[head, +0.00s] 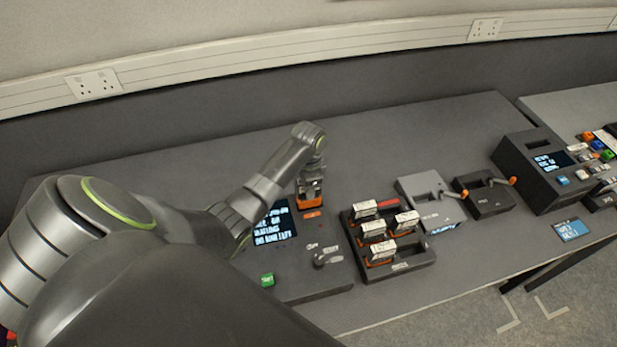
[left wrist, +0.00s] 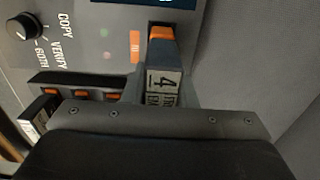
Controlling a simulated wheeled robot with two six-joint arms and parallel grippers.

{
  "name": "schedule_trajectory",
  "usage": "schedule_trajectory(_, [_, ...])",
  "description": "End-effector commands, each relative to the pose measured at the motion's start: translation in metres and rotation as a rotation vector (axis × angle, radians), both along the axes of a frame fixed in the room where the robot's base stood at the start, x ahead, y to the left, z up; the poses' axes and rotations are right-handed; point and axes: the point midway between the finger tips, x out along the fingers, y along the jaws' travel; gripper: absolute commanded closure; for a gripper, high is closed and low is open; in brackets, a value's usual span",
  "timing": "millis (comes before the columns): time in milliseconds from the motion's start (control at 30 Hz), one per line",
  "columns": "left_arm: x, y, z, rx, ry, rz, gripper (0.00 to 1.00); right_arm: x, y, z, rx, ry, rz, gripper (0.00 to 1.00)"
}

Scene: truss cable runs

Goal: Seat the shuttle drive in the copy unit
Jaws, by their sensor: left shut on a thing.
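The shuttle drive (left wrist: 163,82) is a dark block with an orange end and a white label marked 4. It also shows in the head view (head: 308,188). My left gripper (head: 312,178) is shut on it, over the back right part of the copy unit. The copy unit (head: 305,285) is a dark grey box with a lit screen, a green start button (head: 267,280) and a black knob (left wrist: 24,27). An orange label (left wrist: 135,46) lies on its top close beside the drive. My right gripper is out of view.
A black rack (head: 408,265) with several white-labelled drives stands just right of the unit. Beyond it are a grey box (head: 420,184), a black box with an orange-tipped lever (head: 488,203) and a larger screen unit (head: 530,185). The bench behind is clear.

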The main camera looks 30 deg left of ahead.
Motion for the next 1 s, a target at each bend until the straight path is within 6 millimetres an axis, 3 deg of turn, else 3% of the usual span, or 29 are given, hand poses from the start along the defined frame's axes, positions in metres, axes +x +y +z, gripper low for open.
schedule_trajectory(1000, [0.001, 0.000, -0.011, 0.000, -0.001, 0.000, 1.00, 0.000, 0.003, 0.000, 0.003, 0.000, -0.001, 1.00])
